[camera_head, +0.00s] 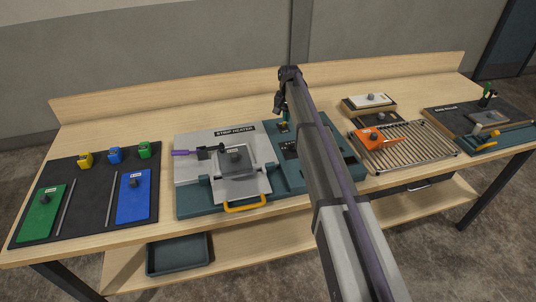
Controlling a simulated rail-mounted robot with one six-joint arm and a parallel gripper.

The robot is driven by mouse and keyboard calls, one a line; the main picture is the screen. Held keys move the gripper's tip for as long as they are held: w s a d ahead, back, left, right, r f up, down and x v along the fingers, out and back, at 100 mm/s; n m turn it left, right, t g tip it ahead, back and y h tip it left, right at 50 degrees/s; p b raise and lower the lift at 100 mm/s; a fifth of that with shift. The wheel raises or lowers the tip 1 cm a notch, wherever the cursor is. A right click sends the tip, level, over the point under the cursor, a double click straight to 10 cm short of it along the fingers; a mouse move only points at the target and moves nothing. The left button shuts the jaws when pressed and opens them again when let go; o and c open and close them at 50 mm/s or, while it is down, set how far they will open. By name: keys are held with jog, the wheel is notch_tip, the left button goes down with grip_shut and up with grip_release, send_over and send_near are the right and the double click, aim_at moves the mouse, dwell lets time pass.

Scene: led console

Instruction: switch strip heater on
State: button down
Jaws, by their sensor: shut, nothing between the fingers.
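The strip heater (192,187) stands left of centre on the bench, a pale grey panel on a teal base. It has a black "STRIP HEATER" label, a grey lidded block with a knob, a yellow front handle (245,207) and a purple-tipped lever (181,153). A teal control box (317,178) joins it on the right, with a small dark label and a small plate near its back edge. My gripper (279,107) is shut and empty, above the back of this box. My arm hides much of the box; I cannot tell the switch's position or whether the gripper touches anything.
At left, a black mat (92,205) holds green and blue plates, rods and small coloured blocks. At right are a wire rack (415,148) with an orange block (370,138), a white-topped block (368,102) and a dark board (463,113). Bare wood lies behind the heater.

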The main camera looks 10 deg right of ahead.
jog(key=shift+f, duration=0.2)
jog(key=shift+f+b, duration=1.15)
jog(key=shift+b, duration=0.2)
notch_tip(320, 180, up, 7)
jog(key=p, duration=0.7)
jog(key=shift+s+r, duration=0.15)
jog(key=shift+s, duration=0.25)
